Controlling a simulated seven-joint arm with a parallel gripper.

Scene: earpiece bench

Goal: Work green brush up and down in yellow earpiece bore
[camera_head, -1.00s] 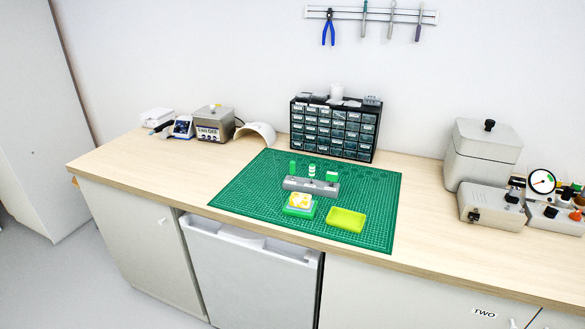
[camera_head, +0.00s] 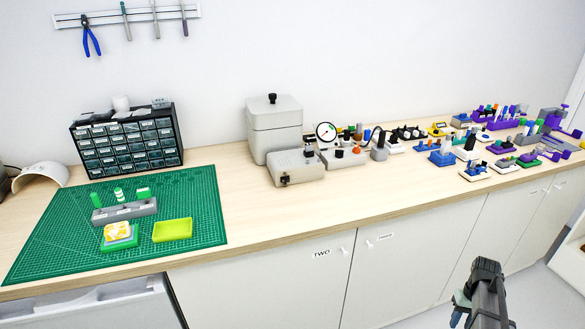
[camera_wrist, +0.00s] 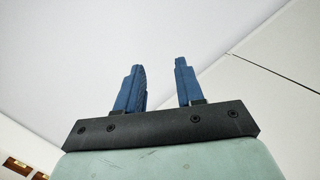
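A yellow earpiece piece with white (camera_head: 118,231) sits on a green block (camera_head: 120,245) at the front of the green cutting mat. Just behind it, a grey holder (camera_head: 125,212) carries several green-topped upright tools, among them a plain green one (camera_head: 96,200), a green-and-white banded one (camera_head: 119,194) and a broader green one (camera_head: 143,193). I cannot tell which is the brush, and the bore is too small to see. My gripper (camera_head: 459,309) is low at the right, in front of the cabinets and far from the mat. In the wrist view its blue fingers (camera_wrist: 158,82) are apart and empty.
A yellow-green tray (camera_head: 172,230) lies on the mat (camera_head: 205,205) beside the earpiece. A drawer cabinet (camera_head: 125,143) stands behind. Grey machines (camera_head: 273,130) and several coloured fixtures (camera_head: 442,155) fill the bench to the right. The bench's front strip is clear mid-way.

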